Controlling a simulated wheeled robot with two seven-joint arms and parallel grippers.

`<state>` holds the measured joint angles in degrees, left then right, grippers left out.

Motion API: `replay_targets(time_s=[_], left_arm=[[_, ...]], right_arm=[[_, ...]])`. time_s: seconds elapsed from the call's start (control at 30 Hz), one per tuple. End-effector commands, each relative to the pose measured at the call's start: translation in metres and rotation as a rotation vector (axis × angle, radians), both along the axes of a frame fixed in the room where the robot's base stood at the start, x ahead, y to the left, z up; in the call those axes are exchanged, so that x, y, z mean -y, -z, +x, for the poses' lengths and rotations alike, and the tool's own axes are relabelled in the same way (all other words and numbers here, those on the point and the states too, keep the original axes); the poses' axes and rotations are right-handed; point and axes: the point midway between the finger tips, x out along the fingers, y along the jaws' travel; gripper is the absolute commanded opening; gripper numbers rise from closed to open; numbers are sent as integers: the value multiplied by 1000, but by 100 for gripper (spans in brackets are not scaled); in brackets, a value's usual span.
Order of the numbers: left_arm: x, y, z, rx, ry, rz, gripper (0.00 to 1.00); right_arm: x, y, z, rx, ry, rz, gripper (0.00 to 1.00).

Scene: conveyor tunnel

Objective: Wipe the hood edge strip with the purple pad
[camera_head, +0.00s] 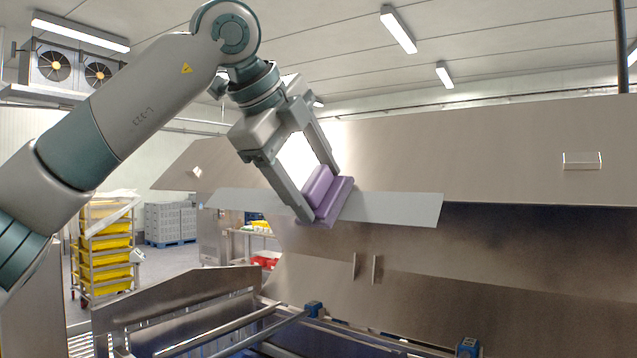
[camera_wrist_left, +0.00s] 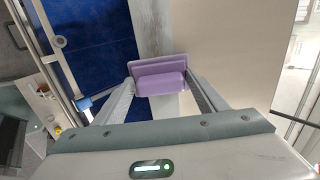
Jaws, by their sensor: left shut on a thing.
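The purple pad (camera_head: 334,203) is a block with a wider flat base. My left gripper (camera_head: 322,193) is shut on it, a finger on each side; the wrist view also shows the pad (camera_wrist_left: 160,80) between the fingers. The hood edge strip (camera_head: 400,208) is a pale grey band along the lower front of the steel hood. In the head view the pad overlaps the strip left of its middle, tilted. In the left wrist view the strip (camera_wrist_left: 153,35) runs away beyond the pad. I cannot tell whether pad and strip touch. My right gripper is out of view.
The steel hood (camera_head: 480,150) spans the right side above a dark opening. Below are conveyor rails (camera_head: 225,325) with blue fittings and a steel side panel (camera_head: 180,300). A rack of yellow trays (camera_head: 105,255) stands at back left. A blue surface (camera_wrist_left: 90,45) shows in the wrist view.

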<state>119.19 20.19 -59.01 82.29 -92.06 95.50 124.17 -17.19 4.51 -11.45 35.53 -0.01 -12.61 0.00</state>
Motion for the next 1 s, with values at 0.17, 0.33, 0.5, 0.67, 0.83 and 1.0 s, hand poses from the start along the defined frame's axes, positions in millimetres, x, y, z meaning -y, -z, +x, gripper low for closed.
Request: replay_targets(time_s=[0.17, 0.33, 0.5, 0.67, 0.83, 1.0], left_arm=[[-11, 1, 9, -1, -1, -1, 39], [-18, 2, 14, -1, -1, -1, 39], [-20, 2, 15, 0, -1, -1, 39], [-20, 2, 15, -1, -1, 1, 39], [-22, 2, 17, -1, -2, 0, 39], [-31, 3, 23, -2, -4, -1, 39]], right_arm=[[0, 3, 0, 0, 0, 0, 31], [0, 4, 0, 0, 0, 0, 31], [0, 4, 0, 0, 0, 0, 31], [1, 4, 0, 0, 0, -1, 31], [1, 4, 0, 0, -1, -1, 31], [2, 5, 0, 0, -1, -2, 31]])
